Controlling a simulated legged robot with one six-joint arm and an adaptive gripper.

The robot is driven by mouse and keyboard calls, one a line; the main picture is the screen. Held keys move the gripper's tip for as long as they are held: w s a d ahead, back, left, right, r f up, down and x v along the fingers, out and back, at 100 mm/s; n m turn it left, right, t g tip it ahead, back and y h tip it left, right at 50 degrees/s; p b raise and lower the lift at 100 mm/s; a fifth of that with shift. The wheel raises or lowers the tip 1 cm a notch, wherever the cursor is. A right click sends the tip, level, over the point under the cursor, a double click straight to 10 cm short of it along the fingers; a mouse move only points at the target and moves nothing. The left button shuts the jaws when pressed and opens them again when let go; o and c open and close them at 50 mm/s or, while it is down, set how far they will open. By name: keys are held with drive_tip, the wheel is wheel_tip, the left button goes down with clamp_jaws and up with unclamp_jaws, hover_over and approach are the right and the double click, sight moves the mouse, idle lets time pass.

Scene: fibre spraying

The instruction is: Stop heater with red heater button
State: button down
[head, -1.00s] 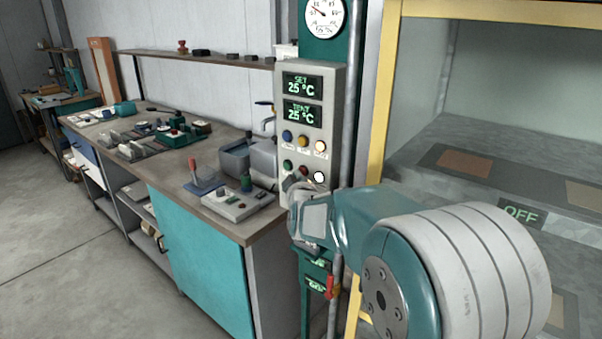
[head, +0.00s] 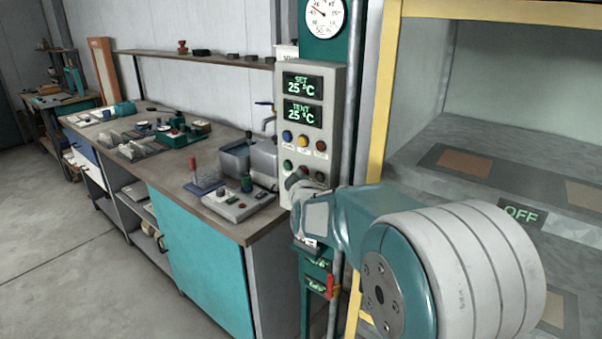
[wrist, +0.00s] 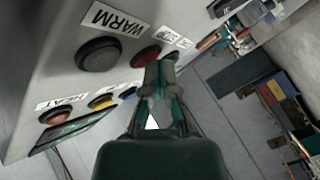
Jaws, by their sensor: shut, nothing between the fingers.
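The control panel (head: 334,100) shows SET 25 °C and TENT 25 °C. Its lower row has a green button, a red button (head: 303,170) and an unlit grey button (head: 320,176). Its upper row has blue, yellow and reddish (head: 320,146) buttons. My gripper (head: 295,181) is at the panel's lower left. In the wrist view my gripper (wrist: 159,72) is shut and empty, its tips just in front of the lower row's red button (wrist: 147,55); I cannot tell whether they touch. The grey button (wrist: 98,54) is labelled WARM.
A workbench (head: 225,221) with trays and tools stands left of the panel. A yellow-framed chamber (head: 378,110) with an OFF sign (head: 522,213) is on the right. A red-handled valve (head: 331,287) sits below the panel. The floor at left is clear.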

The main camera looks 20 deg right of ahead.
drive_tip(key=shift+s+a, duration=0.5)
drive_tip(key=shift+a, duration=0.15)
drive_tip(key=s+a, duration=0.1)
drive_tip(key=a, duration=0.1)
drive_tip(key=s+a, duration=0.2)
idle(0.6)
idle(0.5)
